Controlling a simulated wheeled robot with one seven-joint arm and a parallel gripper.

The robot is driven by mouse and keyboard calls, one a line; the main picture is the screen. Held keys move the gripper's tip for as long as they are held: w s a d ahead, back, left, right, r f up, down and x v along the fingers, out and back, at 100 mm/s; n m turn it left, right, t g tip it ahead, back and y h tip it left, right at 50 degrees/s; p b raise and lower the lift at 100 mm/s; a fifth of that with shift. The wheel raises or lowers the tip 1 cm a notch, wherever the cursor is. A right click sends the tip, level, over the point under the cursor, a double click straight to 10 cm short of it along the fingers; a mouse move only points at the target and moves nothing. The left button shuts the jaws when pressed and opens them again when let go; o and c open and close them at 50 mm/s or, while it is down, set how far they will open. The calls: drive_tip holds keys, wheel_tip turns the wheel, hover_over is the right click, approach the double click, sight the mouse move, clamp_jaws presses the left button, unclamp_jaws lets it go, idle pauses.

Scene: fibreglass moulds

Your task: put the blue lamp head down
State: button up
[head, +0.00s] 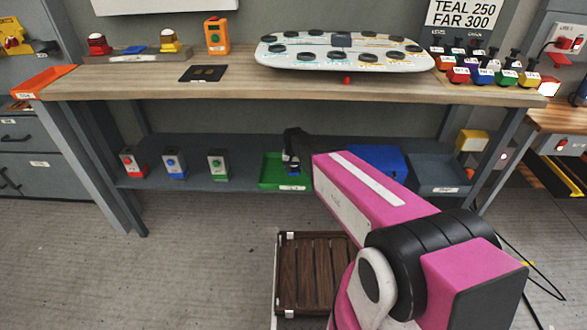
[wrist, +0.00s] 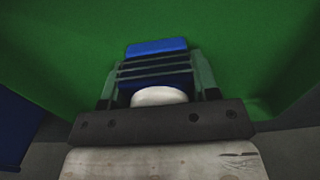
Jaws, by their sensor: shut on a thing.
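My gripper (head: 291,166) is low over the green tray (head: 270,172) on the lower shelf. It is shut on the blue lamp head (wrist: 156,47), which shows between the two fingers in the wrist view. Dark bands cross the lamp head's blue body, and a white round part (wrist: 158,96) shows on the near side. The tray's green surface fills most of the wrist view behind it. I cannot tell whether the lamp head touches the tray floor. In the head view my arm and gripper hide most of the lamp head and the tray's right side.
A blue tray (head: 378,160) and a grey tray (head: 437,174) stand to the right on the lower shelf (head: 235,153). Several small button boxes (head: 175,164) stand to the left. The wooden bench top (head: 130,82) overhangs the shelf. A slatted brown crate (head: 312,275) is on the floor.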

drive_tip(key=shift+f, duration=0.1)
drive_tip(key=o, duration=1.2)
wheel_tip(320, 180, up, 13)
drive_tip(key=shift+f, duration=0.2)
drive_tip(key=s+d, duration=1.8)
drive_tip(key=d, duration=0.1)
drive_tip(key=shift+s+f, duration=0.25)
drive_tip(key=shift+s, duration=0.05)
